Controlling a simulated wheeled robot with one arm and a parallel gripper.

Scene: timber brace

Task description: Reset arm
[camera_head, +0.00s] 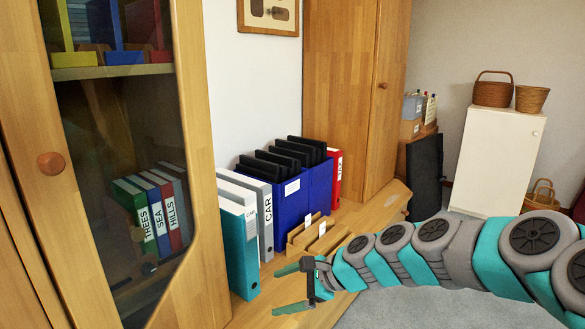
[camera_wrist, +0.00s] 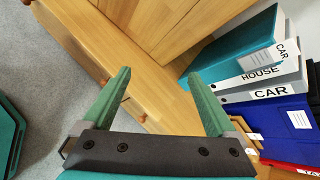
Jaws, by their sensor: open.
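My gripper (camera_head: 290,288) is open and empty, at the end of my teal and grey arm, in front of the low wooden bench. In the wrist view my gripper (camera_wrist: 160,95) shows two green fingers spread apart with nothing between them. The fingers point toward the bench and cabinet front. The arm reaches in from the right side of the head view. A teal binder (camera_head: 239,252) stands just left of the fingers, and the gap between them is hard to judge.
Two lighter binders (camera_head: 265,222), blue file boxes (camera_head: 292,202) and a red binder (camera_head: 335,180) stand on the bench (camera_head: 354,218). A glass-door cabinet (camera_head: 190,130) is at left. A white cabinet (camera_head: 495,160) stands at the back right. Grey floor (camera_wrist: 45,85) is open beside the bench.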

